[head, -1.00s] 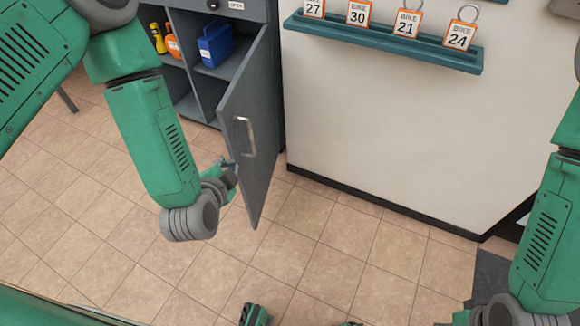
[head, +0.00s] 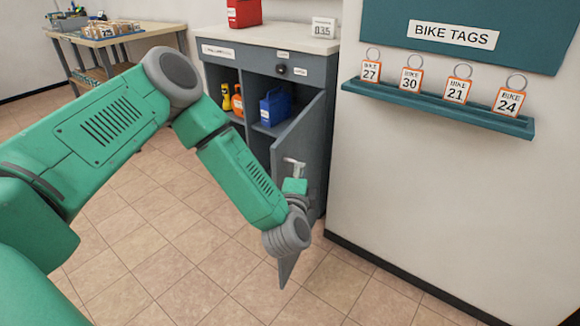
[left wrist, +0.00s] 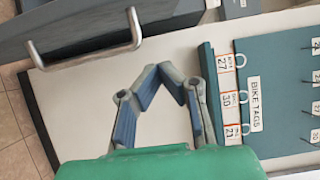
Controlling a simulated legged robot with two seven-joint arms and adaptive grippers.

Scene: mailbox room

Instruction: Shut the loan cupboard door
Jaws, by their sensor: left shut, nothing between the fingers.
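The loan cupboard (head: 262,55) is grey with a pale top. Its door (head: 313,125) stands open, swung out toward me, with its hinge side at the right. The silver bar handle (head: 292,162) is on the door's outer face; it also shows at upper left in the left wrist view (left wrist: 85,52). My left gripper (head: 294,185) is in front of the door, close below the handle in the head view. In the left wrist view its fingers (left wrist: 168,72) are shut and empty, apart from the handle. My left forearm hides the door's lower part. My right gripper is out of view.
A blue case (head: 275,106) and yellow and orange items sit on the open shelves. A red container (head: 243,12) stands on top. A teal rail (head: 440,108) with bike tags juts from the wall at right. Tiled floor is clear at left.

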